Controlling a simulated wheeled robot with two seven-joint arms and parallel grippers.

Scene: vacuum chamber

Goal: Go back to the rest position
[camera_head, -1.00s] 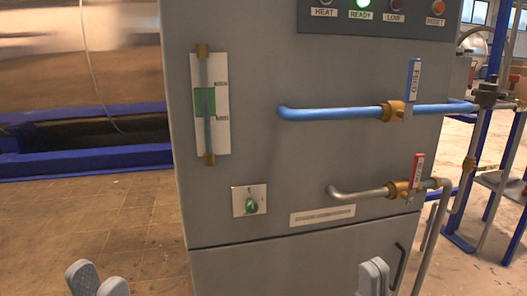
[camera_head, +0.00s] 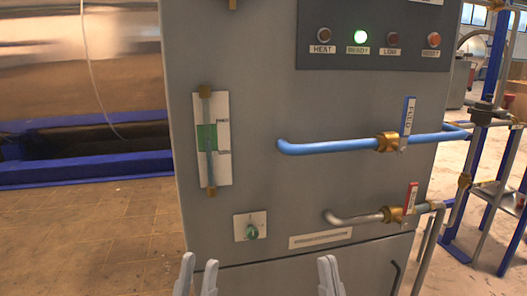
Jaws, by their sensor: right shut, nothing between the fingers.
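My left gripper (camera_head: 197,275) shows at the bottom edge, left of centre, with its fingers upright and a gap between them. It is open and empty. My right gripper (camera_head: 329,274) is at the bottom edge, right of centre, with its fingers together and nothing held. Both are in front of the lower part of the grey cabinet (camera_head: 255,110). I cannot tell how far they are from it. The rest of both arms is out of view.
A blue pipe (camera_head: 330,147) with a blue-handled valve (camera_head: 408,115) and a lower grey pipe with a red-handled valve (camera_head: 412,195) stick out from the cabinet. A green knob (camera_head: 251,232) is lower left. Open floor (camera_head: 90,235) lies left.

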